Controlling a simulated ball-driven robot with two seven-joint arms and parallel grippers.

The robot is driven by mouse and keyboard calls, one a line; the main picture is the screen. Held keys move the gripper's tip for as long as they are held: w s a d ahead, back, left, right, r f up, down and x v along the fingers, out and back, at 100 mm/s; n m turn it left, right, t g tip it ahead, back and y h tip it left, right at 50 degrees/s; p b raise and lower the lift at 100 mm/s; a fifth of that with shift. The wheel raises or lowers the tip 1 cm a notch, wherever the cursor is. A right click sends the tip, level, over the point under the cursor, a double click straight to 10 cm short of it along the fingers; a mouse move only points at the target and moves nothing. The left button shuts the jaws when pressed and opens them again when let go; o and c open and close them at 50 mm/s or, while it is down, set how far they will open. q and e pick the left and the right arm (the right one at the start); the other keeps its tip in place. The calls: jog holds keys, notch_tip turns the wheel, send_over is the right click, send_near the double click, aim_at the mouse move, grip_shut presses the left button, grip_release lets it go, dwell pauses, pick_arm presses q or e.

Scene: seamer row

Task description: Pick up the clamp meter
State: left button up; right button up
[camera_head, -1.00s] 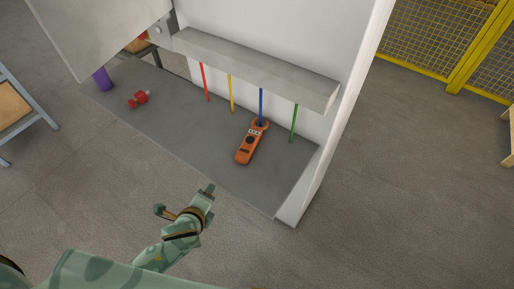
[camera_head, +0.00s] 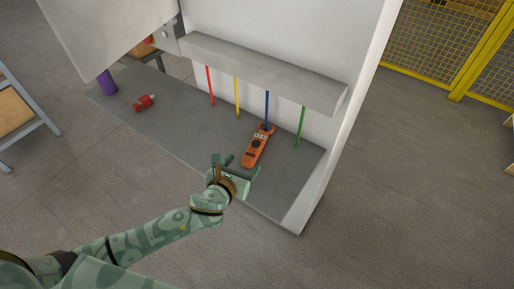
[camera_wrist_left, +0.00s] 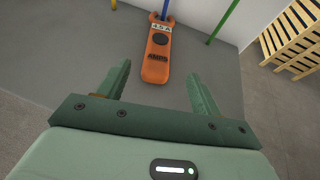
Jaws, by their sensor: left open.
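The orange clamp meter (camera_head: 257,147) lies on the grey shelf, with its jaw end by the lower end of the blue cable (camera_head: 267,108). In the left wrist view the meter (camera_wrist_left: 157,58) shows its dark dial and a small display reading, lying ahead between the two fingers. Whether the jaw is around the blue cable or only beside it, I cannot tell. My left gripper (camera_head: 236,166) is open and empty, just short of the meter's near end; its spread fingers also show in the left wrist view (camera_wrist_left: 158,88). My right gripper is not in view.
Red, yellow and green cables (camera_head: 300,127) hang from the grey box (camera_head: 262,72) above the shelf (camera_head: 180,133). A red object (camera_head: 144,103) and a purple cylinder (camera_head: 107,83) are at the shelf's left. A white side panel (camera_head: 340,130) bounds the right.

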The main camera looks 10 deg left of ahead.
aim_at(252, 152)
pick_arm(q)
jog(key=b+x, duration=0.1)
jog(key=x, duration=0.3)
jog(key=b+x, duration=0.2)
jog(key=x, duration=0.2)
jog(key=shift+w+a+f, duration=0.1)
jog(key=shift+w+f, duration=0.1)
jog(key=shift+w, duration=0.5)
jog(key=shift+s, duration=0.1)
jog(key=shift+c, duration=0.3)
jog(key=c, duration=1.2)
jog(key=shift+r, duration=0.1)
